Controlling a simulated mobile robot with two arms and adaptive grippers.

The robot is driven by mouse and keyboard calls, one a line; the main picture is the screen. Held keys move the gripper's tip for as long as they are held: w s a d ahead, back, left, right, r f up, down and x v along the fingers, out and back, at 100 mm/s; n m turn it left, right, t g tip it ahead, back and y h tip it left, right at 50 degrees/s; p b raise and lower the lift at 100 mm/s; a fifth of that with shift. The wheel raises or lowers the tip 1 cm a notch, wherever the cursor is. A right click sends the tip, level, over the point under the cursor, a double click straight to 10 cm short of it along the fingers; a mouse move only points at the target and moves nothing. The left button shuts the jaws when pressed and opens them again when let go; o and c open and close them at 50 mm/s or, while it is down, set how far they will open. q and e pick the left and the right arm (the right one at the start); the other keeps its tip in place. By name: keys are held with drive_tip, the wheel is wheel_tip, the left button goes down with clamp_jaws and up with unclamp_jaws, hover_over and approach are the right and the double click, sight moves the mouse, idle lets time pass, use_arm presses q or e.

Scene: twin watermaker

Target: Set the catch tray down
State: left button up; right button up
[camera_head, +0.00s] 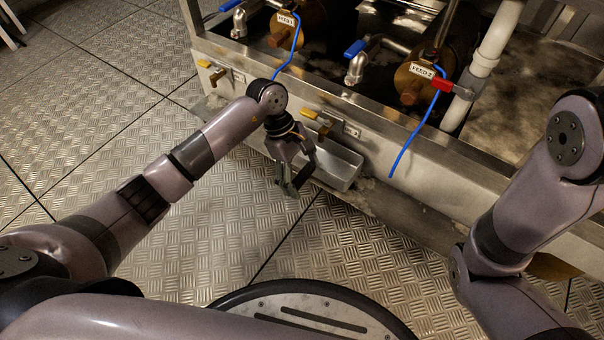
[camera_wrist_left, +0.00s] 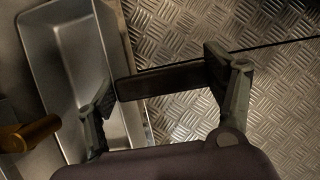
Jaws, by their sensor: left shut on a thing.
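The catch tray (camera_head: 338,172) is a long, shallow grey metal tray low against the front of the steel skid, below a brass drain valve. In the left wrist view the tray (camera_wrist_left: 78,62) fills the left side, with its inside looking empty. My left gripper (camera_head: 290,185) is at the tray's near side, pointing down. In the wrist view its two fingers are shut on the ends of a dark bar (camera_wrist_left: 160,82), which looks like the tray's handle. I cannot tell whether the tray's underside touches the floor. My right arm shows at the right, its gripper out of view.
The steel skid (camera_head: 430,165) carries brass housings labelled FEED 1 and FEED 2 (camera_head: 421,70). A brass valve (camera_head: 318,122) sticks out just above the tray. A blue hose (camera_head: 415,133) hangs over the skid's front. The tread-plate floor (camera_head: 215,225) in front is clear.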

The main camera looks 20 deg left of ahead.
use_arm(q)
drive_tip(key=shift+f+b, duration=0.75)
drive_tip(key=shift+f, duration=0.15)
drive_tip(key=o, duration=1.8)
drive_tip(key=shift+o, duration=0.2)
drive_tip(key=v, duration=1.2)
